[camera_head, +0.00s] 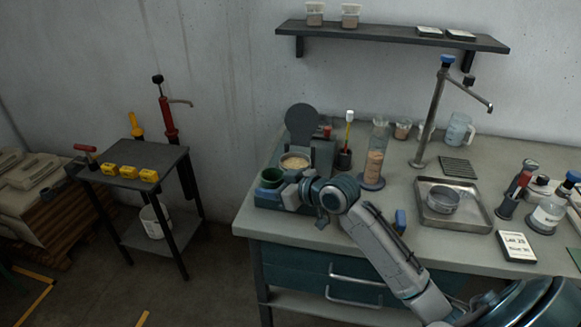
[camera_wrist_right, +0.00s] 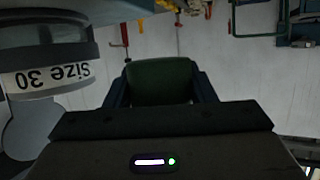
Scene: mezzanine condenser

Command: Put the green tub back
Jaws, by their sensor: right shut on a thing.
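The green tub (camera_head: 271,174) is at the left end of the workbench, in front of a grey machine. My right gripper (camera_head: 276,190) is at the tub, with my arm reaching in from the lower right. In the right wrist view the tub (camera_wrist_right: 160,80) sits between the two dark fingers of my right gripper (camera_wrist_right: 161,92), which is shut on it. Whether the tub's underside touches anything is hidden. My left gripper is not in view.
The machine's bowl (camera_head: 295,162) of pale grains and raised round lid (camera_head: 302,119) stand right behind the tub. A "Size 30" labelled part (camera_wrist_right: 46,78) is close by in the wrist view. A tall cylinder (camera_head: 375,158) and metal tray (camera_head: 451,217) stand to the right.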

